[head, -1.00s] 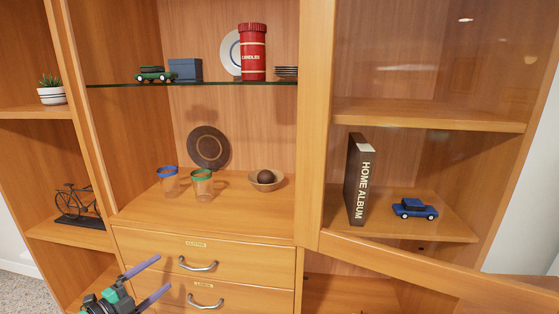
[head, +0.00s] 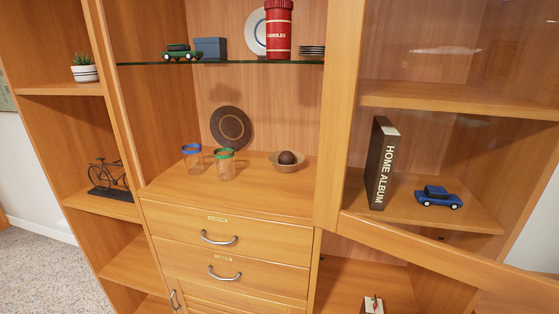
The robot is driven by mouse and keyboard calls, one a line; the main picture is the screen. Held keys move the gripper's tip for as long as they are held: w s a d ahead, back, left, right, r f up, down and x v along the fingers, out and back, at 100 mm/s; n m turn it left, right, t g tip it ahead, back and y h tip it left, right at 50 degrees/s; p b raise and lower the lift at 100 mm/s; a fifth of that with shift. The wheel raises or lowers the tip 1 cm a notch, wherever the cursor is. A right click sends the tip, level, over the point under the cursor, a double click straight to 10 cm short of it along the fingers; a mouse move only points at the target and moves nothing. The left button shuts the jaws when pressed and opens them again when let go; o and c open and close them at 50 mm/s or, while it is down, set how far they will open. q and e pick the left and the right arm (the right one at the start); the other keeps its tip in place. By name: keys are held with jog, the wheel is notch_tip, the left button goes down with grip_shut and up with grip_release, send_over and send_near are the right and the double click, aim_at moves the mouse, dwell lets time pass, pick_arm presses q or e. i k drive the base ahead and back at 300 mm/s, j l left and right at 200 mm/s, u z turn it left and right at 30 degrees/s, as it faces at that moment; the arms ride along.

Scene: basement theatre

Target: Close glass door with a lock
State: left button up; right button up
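The glass door (head: 430,253) has a wooden frame and stands open at the right of the cabinet, swung toward me. Its left frame post (head: 340,120) runs up beside the middle section. Through its pane I see the shelves with a dark "HOME ALBUM" book (head: 384,165) and a blue toy car (head: 438,197). I cannot make out a lock or key on the door. Neither of my grippers shows in the head view.
Two drawers with metal handles (head: 219,238) are shut in the middle section. Above them stand glasses (head: 224,164), a bowl (head: 288,163) and a dark plate (head: 231,128). A bicycle model (head: 109,178) stands on the left shelf. Carpet (head: 60,270) is clear at the lower left.

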aim_at(346, 23)
jog(key=k+l+u, duration=0.25)
jog(key=k+l, duration=0.15)
jog(key=k+l+u, duration=0.45)
jog(key=k, duration=0.4)
